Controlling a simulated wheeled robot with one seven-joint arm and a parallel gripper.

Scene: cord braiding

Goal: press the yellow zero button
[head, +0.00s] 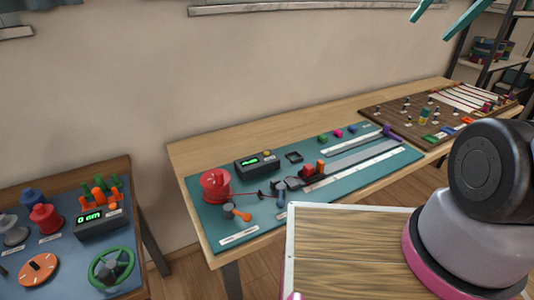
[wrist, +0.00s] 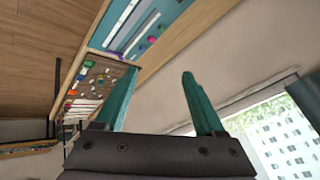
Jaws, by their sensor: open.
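A small yellow button (head: 266,154) sits on top of a black box with a green lit display (head: 250,163), on the teal mat of the middle table. My gripper (head: 443,17) shows only as two teal fingers at the top right edge of the head view, high above the tables and far from the button. In the wrist view my gripper (wrist: 160,76) has its fingers spread, with nothing between them. The button cannot be made out in the wrist view.
A red spool (head: 216,185) stands left of the box, with red cord running right. A left table holds another display box (head: 103,222) with an orange button, spools and a green handwheel (head: 111,267). A brown pegboard (head: 410,118) lies at the right.

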